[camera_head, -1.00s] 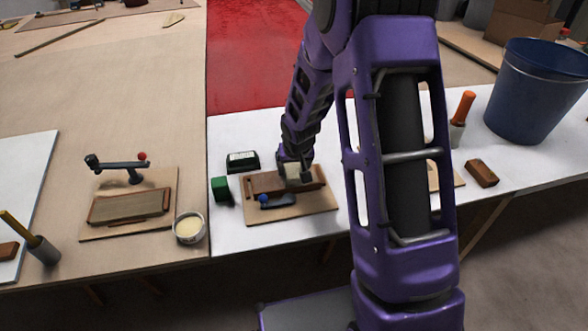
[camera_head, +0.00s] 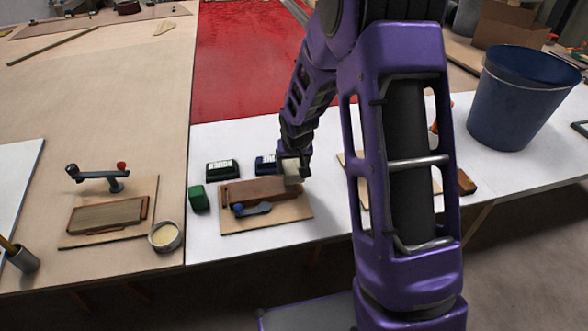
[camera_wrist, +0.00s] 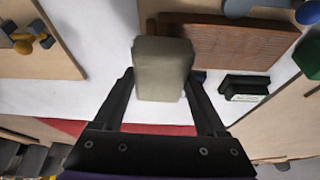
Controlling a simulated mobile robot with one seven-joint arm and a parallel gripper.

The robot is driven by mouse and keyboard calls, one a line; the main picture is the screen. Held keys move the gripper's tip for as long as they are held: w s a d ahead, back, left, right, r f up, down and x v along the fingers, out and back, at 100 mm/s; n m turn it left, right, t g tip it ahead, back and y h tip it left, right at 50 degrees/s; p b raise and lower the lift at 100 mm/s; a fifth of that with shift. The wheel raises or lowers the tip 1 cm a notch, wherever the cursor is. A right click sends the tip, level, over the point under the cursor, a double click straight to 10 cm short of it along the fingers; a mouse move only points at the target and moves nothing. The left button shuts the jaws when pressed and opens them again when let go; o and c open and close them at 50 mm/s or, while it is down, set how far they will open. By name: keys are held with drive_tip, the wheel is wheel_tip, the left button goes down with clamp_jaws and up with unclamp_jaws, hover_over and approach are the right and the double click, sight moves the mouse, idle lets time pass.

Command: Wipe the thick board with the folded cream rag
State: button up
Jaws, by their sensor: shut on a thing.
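My gripper (camera_head: 292,163) is shut on the folded cream rag (camera_wrist: 164,68), a pale padded block between the fingers. In the head view the rag (camera_head: 291,172) is at the right end of a reddish-brown board (camera_head: 250,190). In the wrist view it overlaps one end of this board (camera_wrist: 235,45); I cannot tell whether it touches. The board lies on a plywood base with a blue-knobbed clamp (camera_head: 250,209) at its front. A paler brown board (camera_head: 105,216) lies on another base at left. I cannot tell for certain which board is the thick one.
A green block (camera_head: 198,197) and two dark labelled boxes, one green (camera_head: 222,169) and one blue (camera_head: 264,164), stand near the middle base. A tin (camera_head: 165,237) is left of it. A blue bucket (camera_head: 522,98) stands at right. My arm hides part of the right table.

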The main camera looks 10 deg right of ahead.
drive_tip(key=shift+r+p, duration=1.35)
drive_tip(key=shift+r, duration=1.15)
